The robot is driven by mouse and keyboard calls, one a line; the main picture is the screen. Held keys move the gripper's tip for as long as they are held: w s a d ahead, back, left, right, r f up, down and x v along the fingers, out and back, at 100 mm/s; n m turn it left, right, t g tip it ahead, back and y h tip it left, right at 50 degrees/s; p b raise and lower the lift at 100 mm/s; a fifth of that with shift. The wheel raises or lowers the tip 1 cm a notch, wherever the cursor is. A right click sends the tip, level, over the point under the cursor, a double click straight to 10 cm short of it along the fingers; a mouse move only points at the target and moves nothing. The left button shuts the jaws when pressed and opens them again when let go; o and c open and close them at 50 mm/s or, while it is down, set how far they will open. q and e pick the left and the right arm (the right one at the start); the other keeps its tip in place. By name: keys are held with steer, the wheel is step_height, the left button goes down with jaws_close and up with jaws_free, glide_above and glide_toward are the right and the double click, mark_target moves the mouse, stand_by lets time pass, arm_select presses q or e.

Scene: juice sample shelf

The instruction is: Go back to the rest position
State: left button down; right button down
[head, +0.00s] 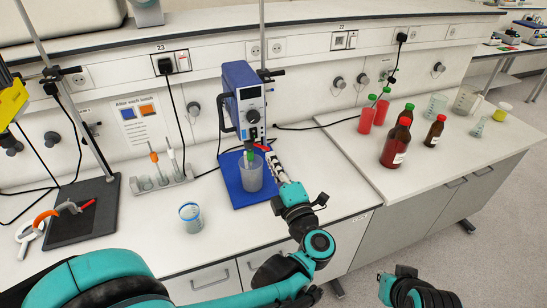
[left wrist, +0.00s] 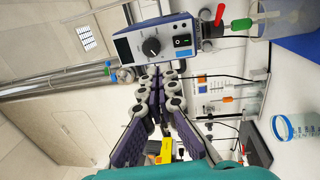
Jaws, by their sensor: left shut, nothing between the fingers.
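My left gripper (head: 268,152) is shut and empty. It is just right of the blue boxed device (head: 245,95) on the stand, close to the beaker (head: 250,174) below it. In the left wrist view the two fingers (left wrist: 158,78) come together, with the device's dial and switch panel (left wrist: 155,45) just beyond them. From the head view I cannot tell whether the fingertips touch the device. A teal and dark part of my right arm (head: 405,289) shows at the bottom right; its gripper is not seen.
The beaker stands on a blue base plate (head: 240,195). A blue-rimmed cup (head: 190,217), pipette rack (head: 165,181) and dark stand base (head: 82,215) are to the left. Red bottles (head: 395,145) and glassware (head: 437,105) stand on the right bench. The front bench between cup and plate is clear.

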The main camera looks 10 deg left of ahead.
arm_select(q)
steer(key=w+d+r+m+t+h+b, duration=0.2)
steer(key=d+r+m+t+h, duration=0.3)
steer(key=m+h, duration=0.45)
steer(key=s+f+m+g+h+b, duration=0.2)
steer(key=s+f+m+g+h, duration=0.45)
steer(key=f+m, duration=0.7)
steer(key=s+a+f+m+g+y+b, duration=0.1)
steer(key=s+a+f+g+y, duration=0.4)
steer(key=s+a+f+g, duration=0.2)
steer(key=s+a+f, duration=0.2)
steer(key=s+f, duration=0.2)
steer(key=s, duration=0.2)
steer(key=shift+a+f+m, duration=0.15)
steer(key=shift+a+m, duration=0.25)
